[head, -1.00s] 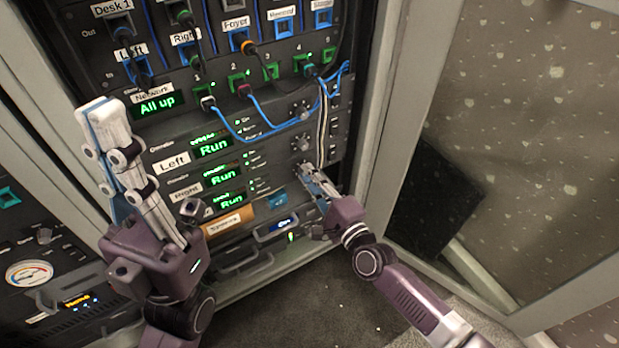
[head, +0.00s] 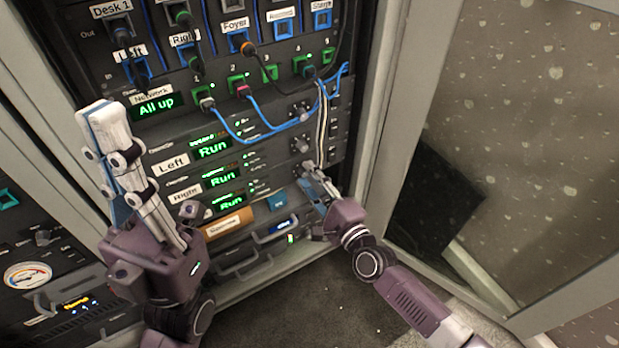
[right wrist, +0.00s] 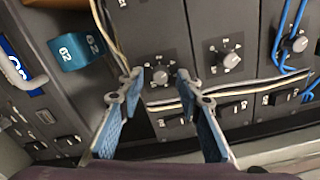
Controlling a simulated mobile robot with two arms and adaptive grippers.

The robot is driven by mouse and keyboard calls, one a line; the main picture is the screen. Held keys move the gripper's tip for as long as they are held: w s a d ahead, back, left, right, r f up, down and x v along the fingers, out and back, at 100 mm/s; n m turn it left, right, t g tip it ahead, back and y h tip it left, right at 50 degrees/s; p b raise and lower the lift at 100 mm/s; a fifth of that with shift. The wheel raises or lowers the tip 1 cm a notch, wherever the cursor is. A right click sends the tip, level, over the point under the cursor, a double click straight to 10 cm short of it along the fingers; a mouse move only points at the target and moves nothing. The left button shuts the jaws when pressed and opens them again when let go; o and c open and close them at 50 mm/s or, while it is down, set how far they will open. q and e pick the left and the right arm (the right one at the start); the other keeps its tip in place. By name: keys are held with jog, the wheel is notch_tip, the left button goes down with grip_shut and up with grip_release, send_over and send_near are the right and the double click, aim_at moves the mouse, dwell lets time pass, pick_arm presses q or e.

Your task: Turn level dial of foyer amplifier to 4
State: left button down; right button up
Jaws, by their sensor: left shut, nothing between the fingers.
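The rack holds three stacked amplifier rows with green "Run" displays. The upper two are labelled "Left" (head: 171,165) and "Right" (head: 185,194); the label of the lowest row (head: 231,202) is hidden behind my left gripper in the head view. My right gripper (head: 308,172) is at the right end of that lowest row. In the right wrist view my right gripper (right wrist: 159,76) is open, its fingertips on either side of a grey dial (right wrist: 161,77), with a visible gap on both sides. The dial's setting is too small to read. My left gripper (head: 99,112) is shut and empty, pointing up.
Two more dials (right wrist: 225,60) (right wrist: 295,44) sit beside this one in the right wrist view. Pale cables (right wrist: 170,104) run close to the fingers, and blue cables (head: 259,118) hang above. A blue box (right wrist: 76,49) is nearby. A glass door (head: 520,150) stands at right.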

jog(key=v, duration=1.2)
